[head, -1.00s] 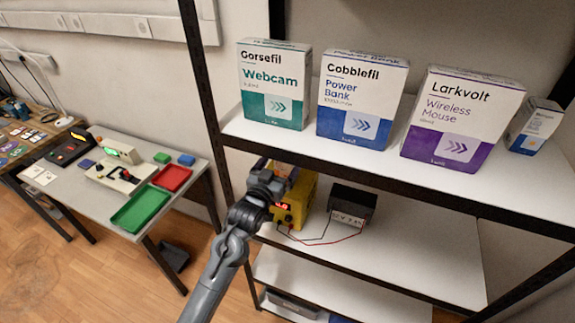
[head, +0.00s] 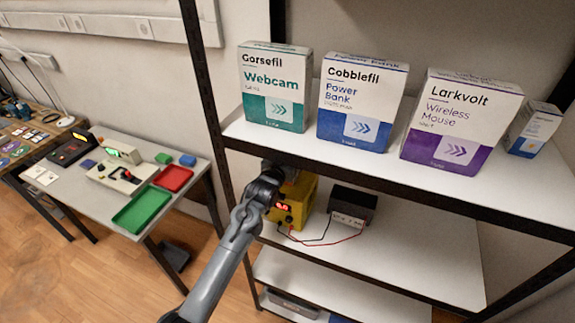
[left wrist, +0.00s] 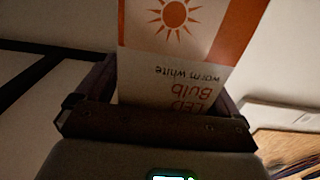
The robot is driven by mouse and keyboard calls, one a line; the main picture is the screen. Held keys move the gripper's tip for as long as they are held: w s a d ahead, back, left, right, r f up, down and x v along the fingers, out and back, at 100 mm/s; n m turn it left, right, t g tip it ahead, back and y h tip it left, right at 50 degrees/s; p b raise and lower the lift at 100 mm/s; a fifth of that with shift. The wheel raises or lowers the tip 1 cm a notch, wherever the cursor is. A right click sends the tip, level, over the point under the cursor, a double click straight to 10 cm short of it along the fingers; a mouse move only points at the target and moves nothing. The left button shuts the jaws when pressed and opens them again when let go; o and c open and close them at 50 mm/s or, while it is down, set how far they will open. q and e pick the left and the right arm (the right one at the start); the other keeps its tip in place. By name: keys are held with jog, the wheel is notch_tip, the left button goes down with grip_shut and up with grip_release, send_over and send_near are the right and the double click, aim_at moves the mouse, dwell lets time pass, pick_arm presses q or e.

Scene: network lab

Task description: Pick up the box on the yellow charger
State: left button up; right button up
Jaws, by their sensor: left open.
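The yellow charger (head: 299,203) with a red lit display stands on the middle shelf at its left end, below the upper shelf. The box, white and orange with upside-down "LED Bulb warm white" print, fills the middle of the left wrist view (left wrist: 185,60). In the head view my arm and the upper shelf's edge mostly hide it. My left gripper (head: 272,172) is at the charger's top left. In the left wrist view its open fingers (left wrist: 165,88) stand on either side of the box; contact cannot be told. My right gripper is not in view.
A black battery box (head: 352,206) with red and black leads sits right of the charger. The upper shelf (head: 385,166) is close above my gripper and carries a webcam box (head: 275,85), a power bank box (head: 360,100), a mouse box (head: 460,118) and a small box (head: 534,128).

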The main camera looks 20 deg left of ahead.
pick_arm(q)
jog(key=shift+w, duration=0.1)
jog(key=c, duration=1)
jog(key=shift+c, duration=0.2)
